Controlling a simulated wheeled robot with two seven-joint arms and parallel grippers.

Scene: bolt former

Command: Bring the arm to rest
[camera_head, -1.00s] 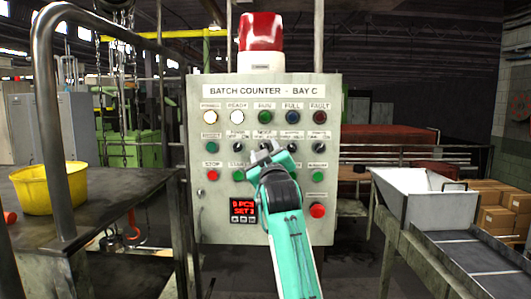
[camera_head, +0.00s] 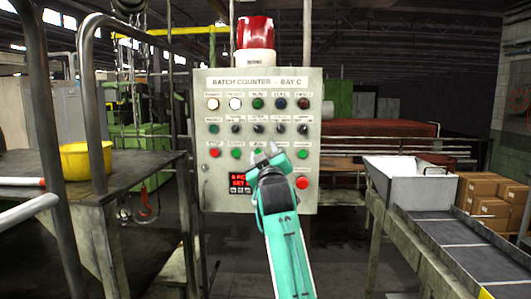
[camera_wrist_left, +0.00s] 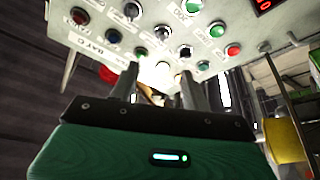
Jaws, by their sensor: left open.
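My left arm, teal with a dark wrist, reaches up from the bottom of the head view. Its gripper (camera_head: 264,157) is in front of the lower part of the grey control panel (camera_head: 213,188) labelled "BATCH COUNTER - BAY C". In the left wrist view the two dark fingers (camera_wrist_left: 158,88) stand apart with nothing held between them. The panel's buttons and knobs (camera_wrist_left: 164,33) show beyond the fingers, upside down. I cannot tell from these views whether the fingertips touch the panel. My right gripper is not in view.
A red beacon (camera_head: 255,33) tops the panel. A metal table with a yellow bucket (camera_head: 86,160) and bent grey rails (camera_head: 96,110) stand at the left. A white hopper (camera_head: 410,180) and a conveyor (camera_head: 450,248) stand at the right, with cardboard boxes (camera_head: 490,207) behind.

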